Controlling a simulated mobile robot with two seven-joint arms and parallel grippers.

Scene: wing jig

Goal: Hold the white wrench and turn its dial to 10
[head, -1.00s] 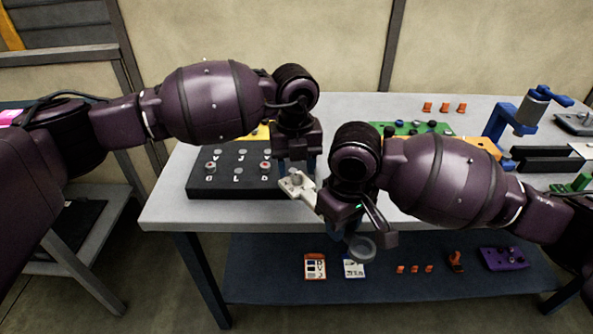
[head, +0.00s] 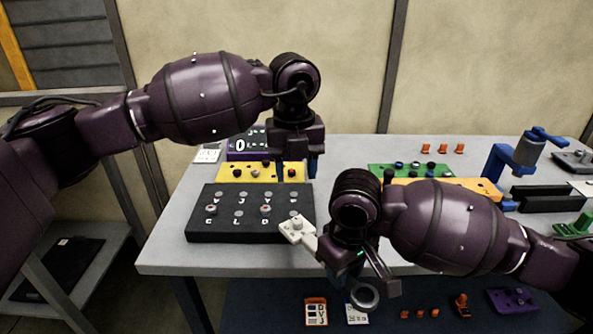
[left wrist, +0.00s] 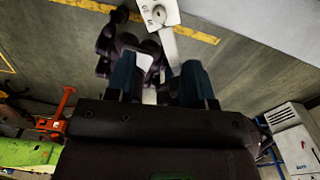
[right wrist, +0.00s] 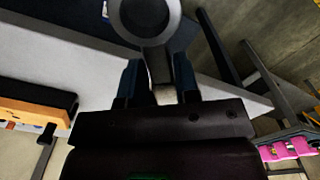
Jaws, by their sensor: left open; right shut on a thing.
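The white wrench slants over the table's front edge. Its square head with a grey dial knob (head: 296,226) is at the upper left and its grey ring (head: 365,293) at the lower right. My right gripper (head: 334,266) is shut on the wrench's shaft; the ring and shaft also show in the right wrist view (right wrist: 145,15). My left gripper (head: 299,174) is open and empty, above the head and apart from it. In the left wrist view the white head (left wrist: 160,12) lies beyond the open fingers (left wrist: 162,82). The dial's setting is too small to read.
A black board with knobs (head: 240,222) lies left of the wrench head, a yellow board (head: 245,172) behind it. Green (head: 410,169) and orange (head: 445,185) boards and a blue stand (head: 510,165) are at the right. A lower shelf (head: 250,300) holds small items.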

